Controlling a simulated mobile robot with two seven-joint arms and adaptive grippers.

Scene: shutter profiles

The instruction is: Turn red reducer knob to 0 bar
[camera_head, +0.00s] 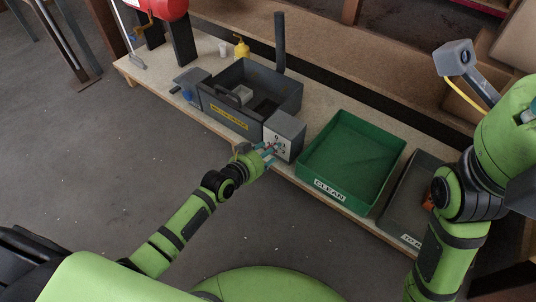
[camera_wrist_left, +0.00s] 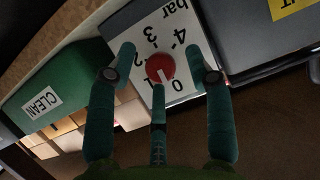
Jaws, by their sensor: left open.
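The red reducer knob (camera_wrist_left: 160,68) sits on a white dial face with the numbers 0 to 4 and the word bar, in the left wrist view. A pale pointer mark on the knob faces the lower numbers; its exact reading is hard to tell. In the head view the dial is on the front of a grey box (camera_head: 286,130). My left gripper (camera_wrist_left: 159,62) is open, its teal fingers spread around the knob, two at the sides and one below. Contact is not clear. In the head view my left gripper (camera_head: 265,153) is at the dial and partly covers it.
A green CLEAN tray (camera_head: 335,189) stands right of the grey box. A dark grey open bin (camera_head: 290,97) with a yellow label stands left of it. Another grey tray (camera_head: 396,223) is further right, near my right arm. The bench edge runs below; floor is clear in front.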

